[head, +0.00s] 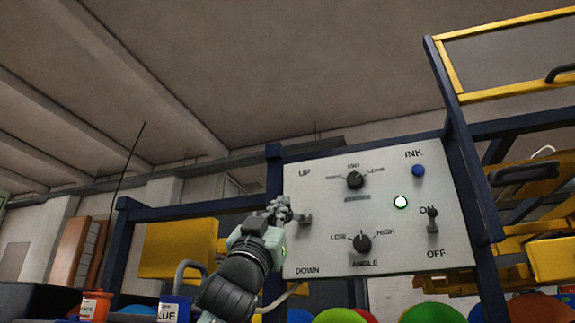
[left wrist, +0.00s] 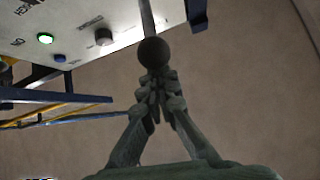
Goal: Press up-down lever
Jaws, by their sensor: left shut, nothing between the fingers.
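The up-down lever (head: 304,218) is on the left side of the white control panel (head: 325,235), between the words UP and DOWN. Its dark ball knob (left wrist: 154,51) and rod show in the left wrist view. My left gripper (head: 280,208) is beside the lever and partly hides it in the head view. In the left wrist view, my left gripper (left wrist: 156,84) is shut, its fingers together with nothing between them. The fingertips are right at the knob; I cannot tell whether they touch it. My right gripper is not in view.
The panel also has two dials (head: 355,180), a blue ink button (head: 418,170), a lit green lamp (head: 401,202) and an on-off switch (head: 433,220). A dark blue frame (head: 467,145) surrounds it.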

